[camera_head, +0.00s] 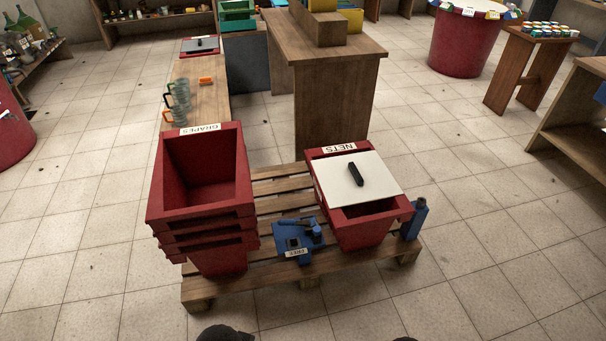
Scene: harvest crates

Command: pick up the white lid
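The white lid (380,180) is a flat square panel with a black handle (355,174) in its middle. It lies on top of the red crate labelled NETS (358,234), on the right part of the pallet. It covers the back and middle of the crate's opening and leaves a dark gap at the front. Neither of my grippers can be made out. Only small dark rounded shapes show at the bottom edge, apart from the lid.
The crates stand on a wooden pallet (270,187). Left of the NETS crate is a stack of red crates labelled GRAPES (200,215). A blue device (298,240) sits between them, and a blue container (415,218) stands at the right. A wooden table (330,60) is behind. The tiled floor in front is clear.

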